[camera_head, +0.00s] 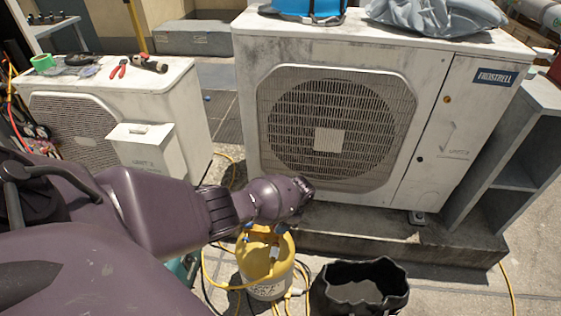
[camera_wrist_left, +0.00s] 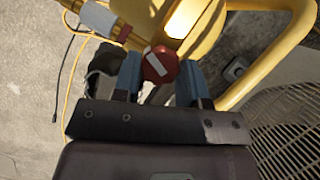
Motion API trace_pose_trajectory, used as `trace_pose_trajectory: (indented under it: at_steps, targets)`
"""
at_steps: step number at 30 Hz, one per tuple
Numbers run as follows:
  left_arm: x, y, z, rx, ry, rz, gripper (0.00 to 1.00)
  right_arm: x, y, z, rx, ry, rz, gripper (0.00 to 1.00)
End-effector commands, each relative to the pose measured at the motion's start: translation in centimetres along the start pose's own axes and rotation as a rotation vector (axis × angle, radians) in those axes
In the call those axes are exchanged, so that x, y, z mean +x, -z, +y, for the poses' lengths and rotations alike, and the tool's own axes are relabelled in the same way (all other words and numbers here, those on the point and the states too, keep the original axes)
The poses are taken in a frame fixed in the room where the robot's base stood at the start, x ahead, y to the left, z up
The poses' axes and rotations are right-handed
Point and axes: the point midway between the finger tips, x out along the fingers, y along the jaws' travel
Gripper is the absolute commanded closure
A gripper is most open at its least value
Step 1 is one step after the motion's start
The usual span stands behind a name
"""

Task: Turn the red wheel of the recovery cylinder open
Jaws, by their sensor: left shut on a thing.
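The recovery cylinder (camera_head: 258,268) stands on the ground at the lower middle of the head view, with a yellow top and a pale lower body. My left gripper (camera_head: 264,229) reaches down over its top. In the left wrist view the red wheel (camera_wrist_left: 160,65), with a white bar mark on it, sits between the two blue-grey fingers, and the gripper is shut on it. The yellow collar of the cylinder (camera_wrist_left: 285,55) shows around it. In the head view the wheel is hidden behind my gripper. My right gripper is not in view.
A large condenser (camera_head: 435,135) stands on a concrete plinth (camera_head: 340,222) behind the cylinder. A black open bucket (camera_head: 358,290) stands right of it. Hoses (camera_head: 213,285) lie around its base. A smaller condenser (camera_head: 185,110) with tools on top stands at left.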

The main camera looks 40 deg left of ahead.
Motion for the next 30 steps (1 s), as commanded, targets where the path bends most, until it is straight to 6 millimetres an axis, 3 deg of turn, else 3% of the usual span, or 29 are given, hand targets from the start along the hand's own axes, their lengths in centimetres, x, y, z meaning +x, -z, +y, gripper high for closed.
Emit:
trace_pose_trajectory:
  at_steps: [12, 30]
  targets:
    - [0.26, -0.01, 0.04, -0.209, -0.091, -0.003, 0.85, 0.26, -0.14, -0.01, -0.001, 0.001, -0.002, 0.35]
    - [0.21, -0.02, -0.02, -0.253, -0.109, -0.002, 0.85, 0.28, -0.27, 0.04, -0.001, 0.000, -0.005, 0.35]
